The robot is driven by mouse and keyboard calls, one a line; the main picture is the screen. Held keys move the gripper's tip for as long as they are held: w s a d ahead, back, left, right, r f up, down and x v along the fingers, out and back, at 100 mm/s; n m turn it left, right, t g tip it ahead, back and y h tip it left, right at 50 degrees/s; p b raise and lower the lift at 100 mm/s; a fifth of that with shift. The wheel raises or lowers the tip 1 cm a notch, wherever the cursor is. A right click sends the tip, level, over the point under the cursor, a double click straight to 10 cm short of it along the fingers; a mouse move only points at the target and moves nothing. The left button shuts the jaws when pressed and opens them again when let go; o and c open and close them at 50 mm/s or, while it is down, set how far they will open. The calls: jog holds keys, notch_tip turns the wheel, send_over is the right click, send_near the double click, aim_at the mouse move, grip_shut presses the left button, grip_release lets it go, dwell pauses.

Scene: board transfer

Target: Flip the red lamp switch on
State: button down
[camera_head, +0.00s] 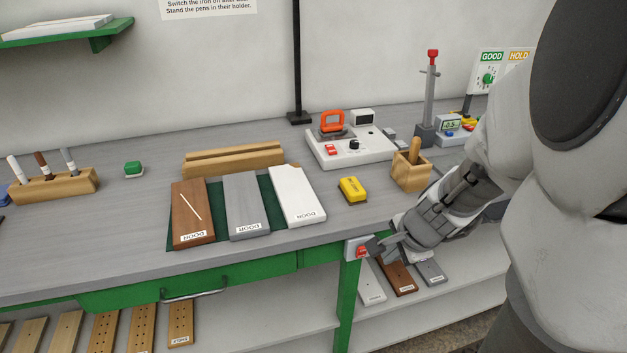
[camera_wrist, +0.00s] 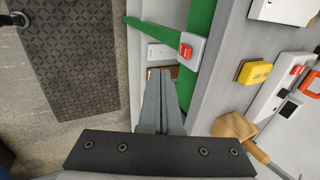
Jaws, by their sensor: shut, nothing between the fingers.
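The red lamp switch (camera_head: 362,251) is a red rocker in a pale grey box on the front edge of the bench, at the top of a green leg. It also shows in the wrist view (camera_wrist: 186,51), just beyond the fingertips and a little to their right. My gripper (camera_head: 372,247) is shut and empty, with its fingertips close to the right side of the switch box. I cannot tell whether the fingertips touch the switch.
On the bench are three boards on a green mat (camera_head: 262,185), a yellow block (camera_head: 352,189), a wooden holder (camera_head: 410,172) and a white station with an orange-handled iron (camera_head: 332,123). A drawer handle (camera_head: 194,289) sticks out at the front. Boards lie on the lower shelf (camera_head: 455,285).

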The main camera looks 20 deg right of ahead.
jog(key=shift+f, duration=0.15)
jog(key=b, duration=0.5)
send_near(361, 257)
jog(key=shift+s+x, duration=0.15)
jog(key=shift+x, duration=0.9)
jog(key=shift+s+x, duration=0.15)
jog(key=shift+x, duration=0.95)
jog(key=shift+f, duration=0.1)
jog(key=p, duration=0.3)
jog(key=shift+w+g+p, duration=0.3)
jog(key=shift+w+g, duration=0.05)
jog(key=shift+g, duration=0.05)
jog(key=shift+r, duration=0.2)
